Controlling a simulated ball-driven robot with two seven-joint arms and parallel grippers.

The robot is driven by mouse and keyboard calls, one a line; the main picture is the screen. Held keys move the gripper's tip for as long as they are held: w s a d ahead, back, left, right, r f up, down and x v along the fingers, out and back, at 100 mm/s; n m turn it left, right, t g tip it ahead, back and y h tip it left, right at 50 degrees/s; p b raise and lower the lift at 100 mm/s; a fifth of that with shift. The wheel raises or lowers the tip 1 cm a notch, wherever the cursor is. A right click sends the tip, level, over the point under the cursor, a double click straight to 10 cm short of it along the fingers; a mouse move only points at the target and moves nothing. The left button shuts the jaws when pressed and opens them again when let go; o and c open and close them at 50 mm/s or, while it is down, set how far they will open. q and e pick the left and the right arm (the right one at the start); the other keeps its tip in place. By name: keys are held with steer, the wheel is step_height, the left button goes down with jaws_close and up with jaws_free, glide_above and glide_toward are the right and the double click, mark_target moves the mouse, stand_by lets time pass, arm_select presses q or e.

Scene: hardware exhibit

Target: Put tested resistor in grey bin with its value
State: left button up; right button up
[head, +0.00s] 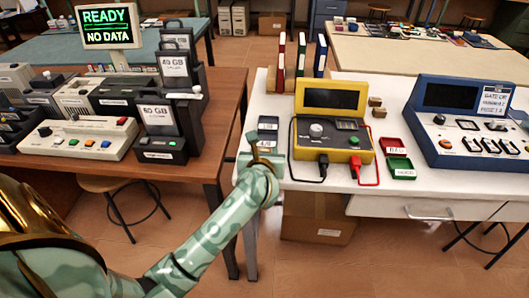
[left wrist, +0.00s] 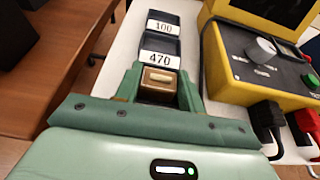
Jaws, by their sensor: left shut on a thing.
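My left gripper (head: 262,152) is at the left front edge of the white table. In the left wrist view it (left wrist: 158,88) is shut on the resistor (left wrist: 158,78), a small brown block with a pale piece on top. Two dark grey bins stand just beyond the fingertips. The far one, labelled 100 (left wrist: 163,25), and the near one, labelled 470 (left wrist: 160,46), lie in line. The held resistor is on the near side of the 470 bin. The yellow tester (head: 333,149) stands to the right of the bins. My right gripper is not in view.
A red tray (head: 392,146) and a green tray (head: 401,168) lie right of the tester. Small brown blocks (head: 377,107) sit behind them. A blue console (head: 462,120) stands at the right, and upright binders (head: 301,55) at the back. Black and red leads hang at the tester's front.

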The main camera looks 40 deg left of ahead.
arm_select(q)
steer(key=o, duration=0.8)
steer(key=shift+s+f, duration=0.15)
steer(key=shift+f, duration=0.3)
steer(key=shift+o, duration=1.2)
steer(key=shift+d, duration=0.1)
steer(key=shift+f, duration=0.15)
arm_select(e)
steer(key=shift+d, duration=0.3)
arm_select(q)
steer(key=shift+r, duration=0.25)
steer(key=p+v, duration=0.1)
steer(key=v, duration=0.1)
steer(key=p+v, duration=0.1)
steer(key=shift+s+d+r+p, duration=0.15)
steer(key=shift+r+p, duration=0.15)
steer(key=shift+r, duration=0.25)
steer(key=p+v, duration=0.2)
steer(key=v, duration=0.6)
steer(key=shift+r, duration=0.15)
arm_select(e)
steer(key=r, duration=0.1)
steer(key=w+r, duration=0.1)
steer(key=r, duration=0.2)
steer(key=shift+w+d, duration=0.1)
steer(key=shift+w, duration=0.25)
arm_select(q)
steer(key=shift+s, duration=0.1)
